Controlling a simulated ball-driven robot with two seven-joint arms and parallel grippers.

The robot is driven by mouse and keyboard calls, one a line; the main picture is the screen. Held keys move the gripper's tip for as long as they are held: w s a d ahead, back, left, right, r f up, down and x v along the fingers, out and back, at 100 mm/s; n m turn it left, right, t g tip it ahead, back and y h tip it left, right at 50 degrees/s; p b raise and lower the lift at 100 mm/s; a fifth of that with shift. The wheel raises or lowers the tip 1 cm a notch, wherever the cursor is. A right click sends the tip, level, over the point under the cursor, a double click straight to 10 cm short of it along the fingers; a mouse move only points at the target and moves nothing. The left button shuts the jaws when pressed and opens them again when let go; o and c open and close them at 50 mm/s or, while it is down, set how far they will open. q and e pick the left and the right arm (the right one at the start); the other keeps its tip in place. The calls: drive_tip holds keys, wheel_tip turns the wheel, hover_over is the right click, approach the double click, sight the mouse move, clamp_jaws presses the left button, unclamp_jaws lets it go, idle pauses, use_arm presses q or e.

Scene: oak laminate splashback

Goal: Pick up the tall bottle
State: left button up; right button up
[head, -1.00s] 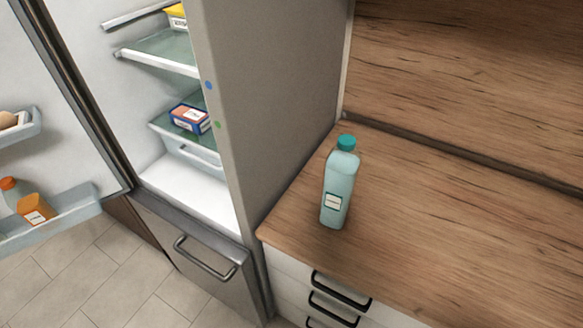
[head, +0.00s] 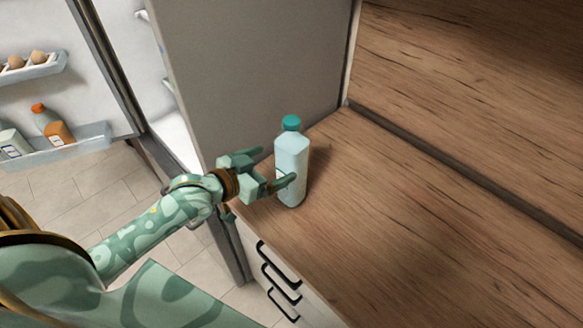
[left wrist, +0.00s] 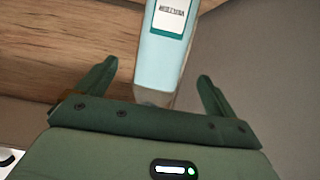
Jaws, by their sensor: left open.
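The tall bottle (head: 291,160) is pale blue with a teal cap and stands upright on the wooden counter (head: 390,220), near its left edge. My left gripper (head: 268,168) is open at the bottle's left side, with one finger reaching across the bottle's near side in the head view. In the left wrist view the bottle (left wrist: 166,60) lies between the two spread fingers of the gripper (left wrist: 155,85), its label facing the camera. Its cap is out of that view. I cannot tell whether either finger touches it. My right gripper is not in view.
A grey fridge side panel (head: 265,65) stands close behind and left of the bottle. The open fridge door carries shelves with eggs (head: 38,57) and bottles (head: 52,125). Drawers with black handles (head: 279,282) lie below the counter edge. The counter to the right is clear.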

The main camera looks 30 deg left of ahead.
sight(281, 160)
use_arm(q)
drive_tip(key=x, duration=0.3)
drive_tip(key=shift+d, duration=0.1)
drive_tip(key=x, duration=0.2)
drive_tip(key=b+x, duration=0.1)
drive_tip(key=x, duration=0.2)
drive_tip(key=shift+f, duration=0.25)
drive_tip(key=shift+s+a, duration=0.1)
drive_tip(key=shift+a, duration=0.1)
drive_tip(key=c, duration=1.9)
drive_tip(key=shift+r, duration=0.15)
